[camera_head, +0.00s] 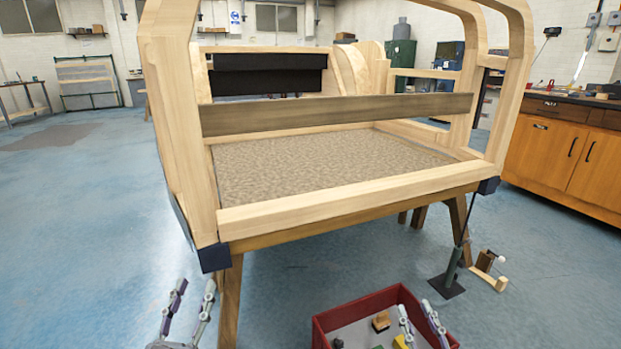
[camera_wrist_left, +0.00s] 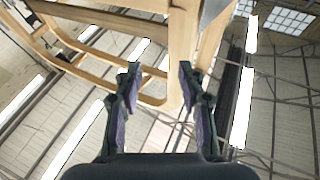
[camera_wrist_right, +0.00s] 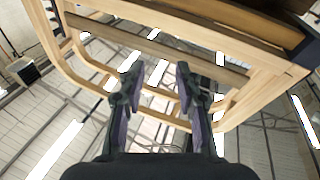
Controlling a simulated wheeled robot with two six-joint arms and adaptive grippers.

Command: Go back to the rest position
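My left gripper (camera_head: 188,312) is low at the left of the head view, in front of the wooden frame's near left corner, with its fingers apart and nothing between them. Its parted fingers also show in the left wrist view (camera_wrist_left: 158,92). My right gripper (camera_head: 420,322) is low at the right of the head view, in front of or over the red bin. Its fingers are apart and empty in the right wrist view (camera_wrist_right: 157,92). Both wrist views look up past the frame to the ceiling. The wooden bodyframe (camera_head: 330,195) stands ahead on wooden legs.
A red bin (camera_head: 335,312) with several small blocks sits at the bottom. A dark-based stand (camera_head: 447,285) and small wooden pieces (camera_head: 488,270) are on the floor to its right. A wooden cabinet (camera_head: 565,155) lines the right wall. The blue floor (camera_head: 90,230) is clear at left.

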